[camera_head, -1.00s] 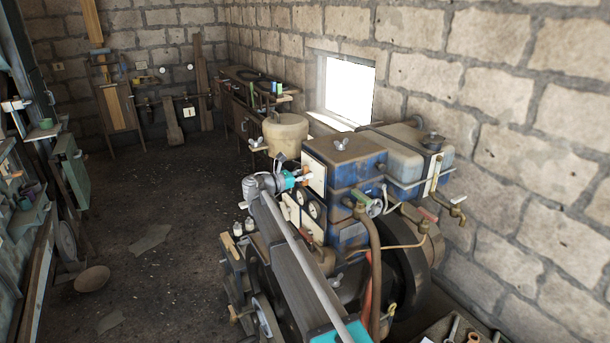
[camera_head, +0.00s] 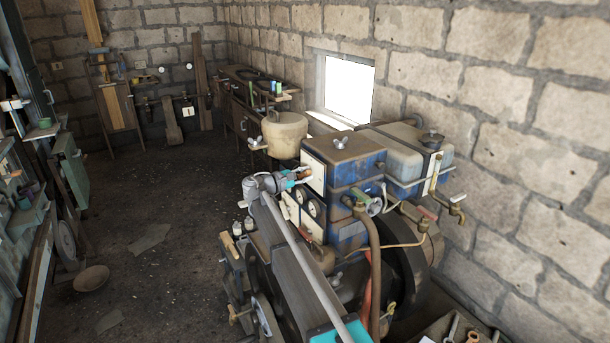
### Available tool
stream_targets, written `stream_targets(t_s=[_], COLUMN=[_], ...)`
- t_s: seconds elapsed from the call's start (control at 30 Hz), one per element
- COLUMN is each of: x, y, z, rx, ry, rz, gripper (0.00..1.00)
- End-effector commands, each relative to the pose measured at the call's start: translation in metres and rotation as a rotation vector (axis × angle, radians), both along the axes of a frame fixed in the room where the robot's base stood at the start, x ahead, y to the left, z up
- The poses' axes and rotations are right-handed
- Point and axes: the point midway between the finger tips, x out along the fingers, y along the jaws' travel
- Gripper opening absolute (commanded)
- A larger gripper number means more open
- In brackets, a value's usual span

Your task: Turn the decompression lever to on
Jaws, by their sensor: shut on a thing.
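The engine (camera_head: 352,180) is a blue and brown block with a pale plate (camera_head: 313,173) on its left face. My gripper (camera_head: 304,175) is at this plate, with its fingers shut on a small brownish part, which I take to be the decompression lever (camera_head: 307,172). The fingers and their small size in the picture hide most of the lever. I cannot read its on or off position. My grey arm reaches up from the bottom to the gripper, in front of the engine's left side.
Two round gauges (camera_head: 314,208) sit just below the gripper. A beige drum (camera_head: 284,134) stands behind. The stone wall is close on the right. Open floor (camera_head: 160,230) lies to the left.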

Motion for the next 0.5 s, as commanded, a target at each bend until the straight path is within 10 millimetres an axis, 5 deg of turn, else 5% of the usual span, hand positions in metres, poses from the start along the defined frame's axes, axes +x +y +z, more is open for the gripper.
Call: stream_targets(t_s=[0.5], x=[-0.0014], y=[-0.0012], z=[-0.0042], rx=[0.277], ry=[-0.39], rz=[0.0], gripper=[0.0])
